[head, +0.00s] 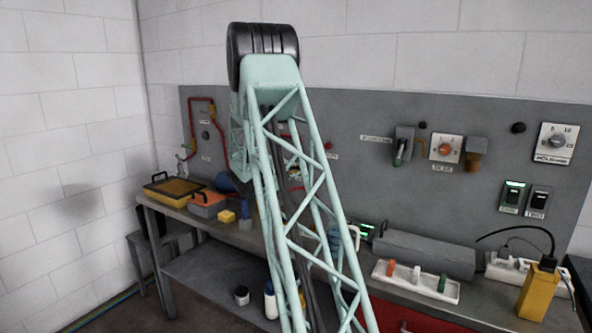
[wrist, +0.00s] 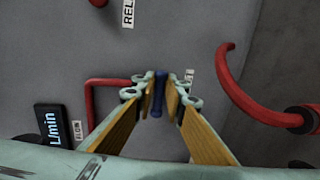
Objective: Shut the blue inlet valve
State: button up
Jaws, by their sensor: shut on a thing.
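The blue inlet valve shows in the wrist view as a narrow blue handle (wrist: 158,94), its length running up and down the picture. My gripper (wrist: 160,89) is around it, one finger on each side, with the fingers closed on the handle. A small white label beside it is partly covered by the right finger. The valve's body and the handle's base are hidden by the fingers. In the head view my own lattice arm covers the middle of the panel, so the valve and the gripper do not show there.
Red pipe (wrist: 106,82) runs left of the fingers and a curved red pipe (wrist: 238,85) on the right. An L/min display (wrist: 52,127) is at lower left. The grey panel (head: 350,110) stands behind a bench with an orange-lidded case (head: 174,190) and a white tray (head: 400,281).

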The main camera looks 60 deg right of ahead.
jog(key=o, duration=0.7)
jog(key=shift+o, duration=0.2)
jog(key=shift+a, duration=0.1)
jog(key=w+v, duration=0.1)
jog(key=v, duration=1)
jog(key=shift+s+a, duration=0.4)
jog(key=shift+s, duration=0.05)
jog(key=shift+a+r, duration=0.1)
jog(key=shift+r, duration=0.15)
